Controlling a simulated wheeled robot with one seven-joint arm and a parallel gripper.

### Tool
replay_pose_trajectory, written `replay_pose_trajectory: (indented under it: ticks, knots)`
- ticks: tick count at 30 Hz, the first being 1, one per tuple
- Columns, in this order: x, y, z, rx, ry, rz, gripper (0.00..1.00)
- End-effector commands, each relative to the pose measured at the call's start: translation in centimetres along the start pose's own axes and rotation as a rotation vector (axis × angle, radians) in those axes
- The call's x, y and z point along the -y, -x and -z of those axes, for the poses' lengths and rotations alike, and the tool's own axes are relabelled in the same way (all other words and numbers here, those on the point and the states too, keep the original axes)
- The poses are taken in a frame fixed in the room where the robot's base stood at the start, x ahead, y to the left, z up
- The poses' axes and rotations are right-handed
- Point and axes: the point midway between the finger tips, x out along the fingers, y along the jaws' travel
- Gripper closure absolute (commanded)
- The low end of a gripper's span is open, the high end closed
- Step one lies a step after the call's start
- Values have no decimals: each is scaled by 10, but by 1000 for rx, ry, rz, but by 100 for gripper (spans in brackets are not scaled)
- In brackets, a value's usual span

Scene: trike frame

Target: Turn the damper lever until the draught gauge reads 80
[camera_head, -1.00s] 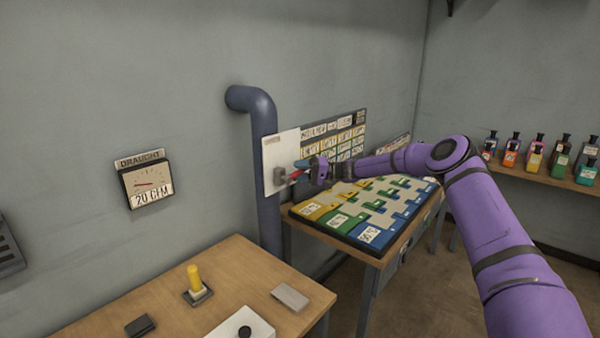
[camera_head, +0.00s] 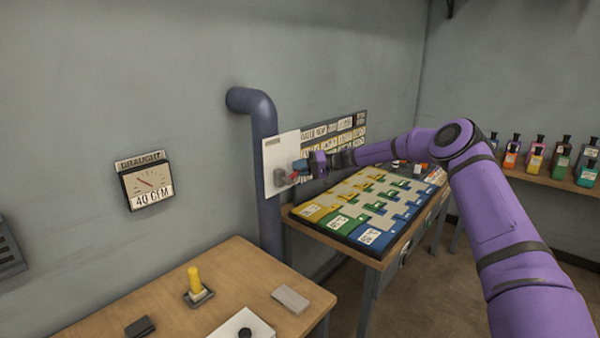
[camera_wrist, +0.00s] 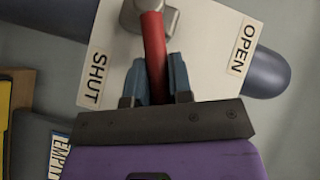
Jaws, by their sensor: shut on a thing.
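The damper lever is red and shows in the wrist view (camera_wrist: 153,45), rising from a grey hub on a white plate (camera_wrist: 205,35). The plate carries a SHUT label (camera_wrist: 95,80) at left and an OPEN label (camera_wrist: 241,48) at right. The lever stands between the two labels. My gripper (camera_wrist: 157,75) is shut on the lever, with a blue finger on each side. In the head view my gripper (camera_head: 300,170) is at the plate on the blue pipe, hiding part of the lever. The draught gauge (camera_head: 147,183) on the wall reads 40 CFM.
A blue-grey pipe (camera_head: 264,120) runs down the wall behind the plate. A table with a coloured board (camera_head: 372,212) stands below my arm. A wooden table (camera_head: 245,268) in front holds a yellow-handled item (camera_head: 195,282). Bottles line a shelf (camera_head: 545,174) at right.

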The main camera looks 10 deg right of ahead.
Motion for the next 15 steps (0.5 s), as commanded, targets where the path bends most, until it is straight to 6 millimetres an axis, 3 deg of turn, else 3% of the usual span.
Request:
replay_pose_trajectory:
  ticks: [15]
  knots:
    - [22, -6, -1, 70, 248, -235, 100]
